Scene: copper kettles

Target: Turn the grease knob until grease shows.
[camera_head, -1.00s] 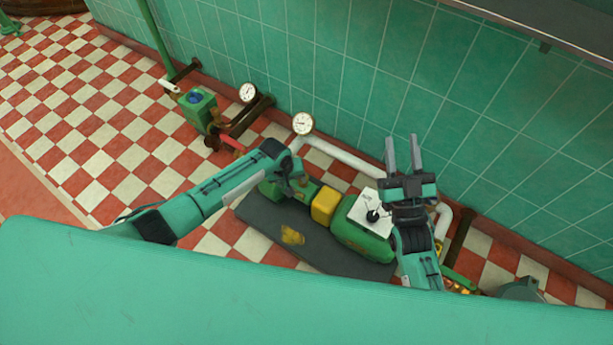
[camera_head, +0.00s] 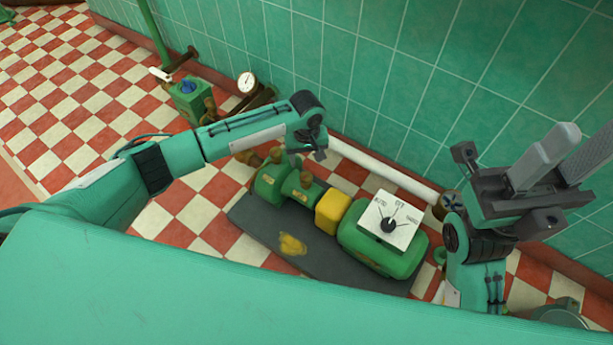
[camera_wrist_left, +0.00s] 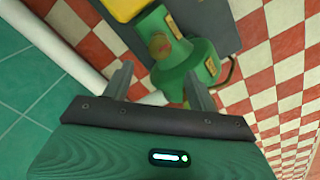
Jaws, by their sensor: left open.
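The green pump (camera_head: 270,185) stands on a dark base, with a small brownish round part (camera_head: 306,179) on top; I cannot tell for sure whether this is the grease knob. In the left wrist view a reddish-brown round part (camera_wrist_left: 160,45) sits on the green pump body (camera_wrist_left: 185,68), just beyond the fingers. My left gripper (camera_head: 309,156) is open and empty above the pump; its two fingers stand apart in the wrist view (camera_wrist_left: 159,85). No contact shows. I cannot make out any grease at the knob. My right gripper (camera_head: 582,140) is open and empty, raised at the right.
A yellow block (camera_head: 333,210) joins the pump to a green motor (camera_head: 385,255) under a white switch panel (camera_head: 404,210). A yellowish patch (camera_head: 292,244) lies on the dark base (camera_head: 262,235). A white pipe (camera_head: 380,172) runs along the tiled wall.

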